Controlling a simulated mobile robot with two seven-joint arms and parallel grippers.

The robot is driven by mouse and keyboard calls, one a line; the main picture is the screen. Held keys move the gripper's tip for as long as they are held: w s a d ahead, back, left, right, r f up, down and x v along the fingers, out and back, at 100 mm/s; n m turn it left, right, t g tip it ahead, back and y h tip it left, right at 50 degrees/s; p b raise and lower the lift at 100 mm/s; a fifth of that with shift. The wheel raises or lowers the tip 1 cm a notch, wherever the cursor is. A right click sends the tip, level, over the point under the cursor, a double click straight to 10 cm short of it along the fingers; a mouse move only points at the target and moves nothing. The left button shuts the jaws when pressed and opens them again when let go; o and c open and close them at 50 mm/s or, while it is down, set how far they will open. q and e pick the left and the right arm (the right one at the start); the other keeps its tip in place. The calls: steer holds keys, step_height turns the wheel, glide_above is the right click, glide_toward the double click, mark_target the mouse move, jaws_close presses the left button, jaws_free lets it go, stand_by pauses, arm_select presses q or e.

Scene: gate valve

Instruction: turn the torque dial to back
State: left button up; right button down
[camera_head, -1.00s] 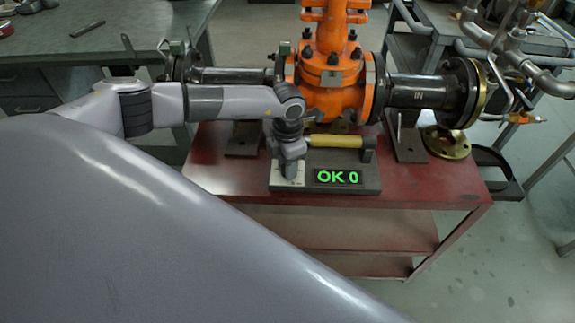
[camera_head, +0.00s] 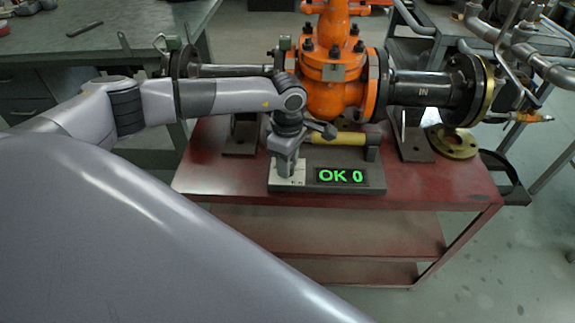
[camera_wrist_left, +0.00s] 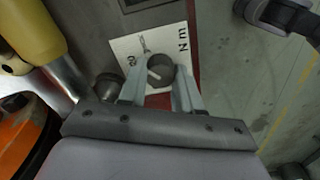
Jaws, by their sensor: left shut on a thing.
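The torque dial (camera_wrist_left: 160,70) is a dark round knob with a pale pointer line, set on a white scale plate (camera_wrist_left: 125,48) marked "Nm". In the left wrist view its pointer line slants toward the upper left. My left gripper (camera_wrist_left: 159,80) has one finger on each side of the dial and is shut on it. In the head view my left gripper (camera_head: 287,166) points down over the plate and hides the dial. My right gripper is in neither view.
A display (camera_head: 342,175) beside the plate reads "OK 0". A yellow cylinder (camera_head: 340,138) lies behind it. The orange gate valve (camera_head: 333,85) with dark pipe stubs stands close behind my gripper. The red cart top (camera_head: 440,180) is clear at the front right.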

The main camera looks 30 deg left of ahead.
arm_select(q)
steer(key=shift+m+b, duration=0.5)
steer(key=shift+m, duration=0.6)
steer(key=shift+m+b, duration=0.3)
steer(key=shift+m, duration=0.6)
steer(key=shift+r, duration=0.1)
steer(key=o, duration=1)
steer(key=shift+o, duration=0.2)
steer(key=shift+r, duration=0.1)
step_height(320, 180, up, 7)
steer(key=shift+f, duration=0.1)
